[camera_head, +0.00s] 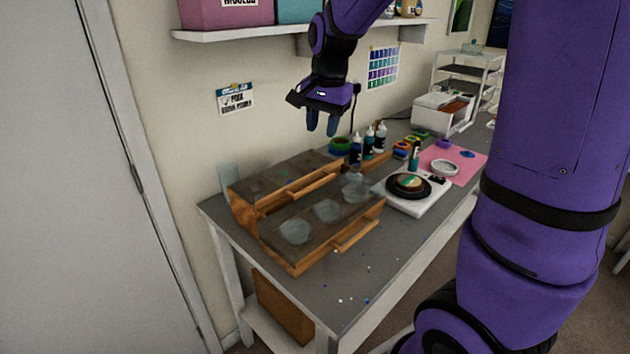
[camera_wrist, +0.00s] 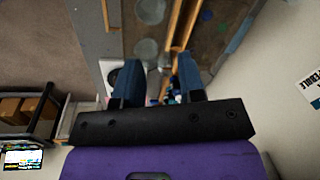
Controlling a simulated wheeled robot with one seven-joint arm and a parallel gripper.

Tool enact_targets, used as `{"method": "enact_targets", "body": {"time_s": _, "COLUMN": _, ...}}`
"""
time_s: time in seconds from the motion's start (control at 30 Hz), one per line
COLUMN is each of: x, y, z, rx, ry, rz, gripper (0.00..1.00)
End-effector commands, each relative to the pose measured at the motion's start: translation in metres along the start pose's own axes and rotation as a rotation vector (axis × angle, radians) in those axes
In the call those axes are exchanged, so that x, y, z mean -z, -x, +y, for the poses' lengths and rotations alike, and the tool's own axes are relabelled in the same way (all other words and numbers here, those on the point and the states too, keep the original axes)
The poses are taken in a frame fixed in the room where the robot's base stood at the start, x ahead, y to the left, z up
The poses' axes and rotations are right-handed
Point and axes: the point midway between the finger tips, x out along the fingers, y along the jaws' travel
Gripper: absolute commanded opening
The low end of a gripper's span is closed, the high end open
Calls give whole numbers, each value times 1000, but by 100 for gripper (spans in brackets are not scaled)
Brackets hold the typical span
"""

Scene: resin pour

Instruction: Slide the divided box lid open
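The divided box (camera_head: 268,235) is a wooden box with two levels at the left end of the grey table. Its grey, see-through-looking top has wooden handle bars (camera_head: 355,234), and several round clear cups show on the lower level. I cannot tell whether the lid is fully shut. My gripper (camera_head: 322,126) is high above the back of the box, pointing down, touching nothing. In the wrist view its two blue fingers (camera_wrist: 159,62) are apart with nothing held. Part of the box (camera_wrist: 182,25) shows beyond them.
A white scale with a black round plate (camera_head: 408,186) stands right of the box. Several dark bottles (camera_head: 368,143) and tape rolls stand behind. A pink mat (camera_head: 462,158) lies farther right. A shelf (camera_head: 270,32) hangs on the wall. Small bits lie on the front tabletop.

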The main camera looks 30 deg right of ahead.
Motion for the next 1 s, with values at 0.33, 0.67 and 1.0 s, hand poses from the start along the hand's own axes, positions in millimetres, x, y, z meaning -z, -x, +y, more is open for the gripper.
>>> {"method": "enact_targets", "body": {"time_s": 0.33, "x": 52, "y": -78, "z": -33, "rx": -109, "ry": -297, "rz": -22, "gripper": 36}}
{"method": "enact_targets", "body": {"time_s": 0.67, "x": 59, "y": -104, "z": -35, "rx": -130, "ry": -352, "rz": -23, "gripper": 36}}
{"method": "enact_targets", "body": {"time_s": 1.0, "x": 57, "y": -161, "z": -27, "rx": -131, "ry": -350, "rz": -23, "gripper": 36}}
